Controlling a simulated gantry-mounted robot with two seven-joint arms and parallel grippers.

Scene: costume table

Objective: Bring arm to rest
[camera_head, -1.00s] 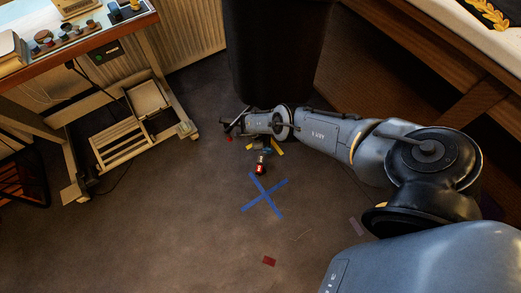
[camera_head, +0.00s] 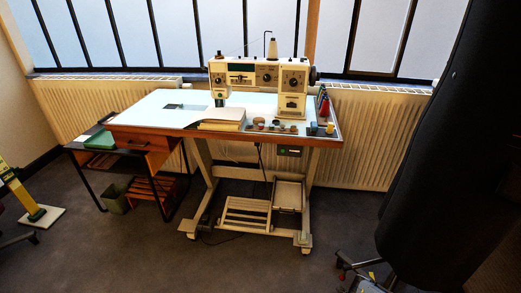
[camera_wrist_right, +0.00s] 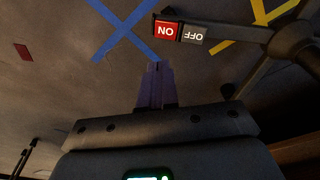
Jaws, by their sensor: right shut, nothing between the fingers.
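My right gripper (camera_wrist_right: 155,88) shows in the right wrist view. Its fingers are together with nothing between them, pointing at the dark floor. A pedal with a red ON side (camera_wrist_right: 166,31) and a grey OFF side (camera_wrist_right: 191,36) lies beyond the fingertips, apart from them in the picture. It joins a black hub with legs (camera_wrist_right: 291,42). In the head view only a small grey part, perhaps of my right arm, shows at the bottom right edge; the gripper cannot be made out there. My left gripper is in neither view.
A sewing table (camera_head: 150,112) with a sewing machine (camera_head: 262,76) stands by the radiator. A tall black form (camera_head: 430,160) rises at right. A blue tape cross (camera_wrist_right: 122,34) marks the floor. Open floor (camera_head: 130,255) lies in front of the table.

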